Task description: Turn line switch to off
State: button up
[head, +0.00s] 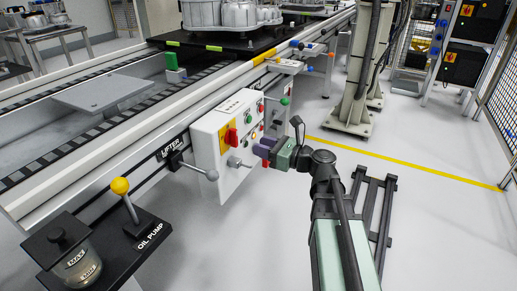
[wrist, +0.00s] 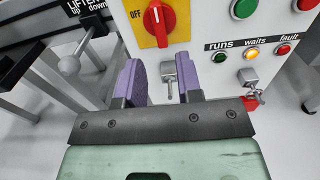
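A red rotary switch on a yellow plate (wrist: 157,20), marked OFF at its left, is on the white control box; the red switch also shows in the head view (head: 231,137). Its white mark looks upright, not toward OFF. Below it is a silver lever switch (wrist: 168,69), whose label I cannot read. My gripper (wrist: 161,85) has purple fingers that are open, with the silver lever seen between them; I cannot tell whether they touch it. In the head view my gripper (head: 265,148) is just in front of the box's panel.
A second silver switch (wrist: 249,76) and runs, waits and fault lamps (wrist: 249,55) are to the right. Green and red buttons are above. The lifter lever (head: 211,175) sticks out left of the box. The oil pump lever (head: 121,187) is at lower left. Floor right is largely open.

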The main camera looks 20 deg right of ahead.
aim_at(237, 139)
jog(key=shift+x, duration=3.9)
jog(key=shift+a+f, duration=0.1)
jog(key=c, duration=0.6)
jog(key=n, duration=0.4)
jog(key=shift+n, duration=0.3)
grip_shut()
jog(key=n, duration=1.1)
jog(key=shift+o, duration=1.8)
grip_release()
jog(key=shift+n, duration=1.1)
jog(key=shift+o, duration=1.2)
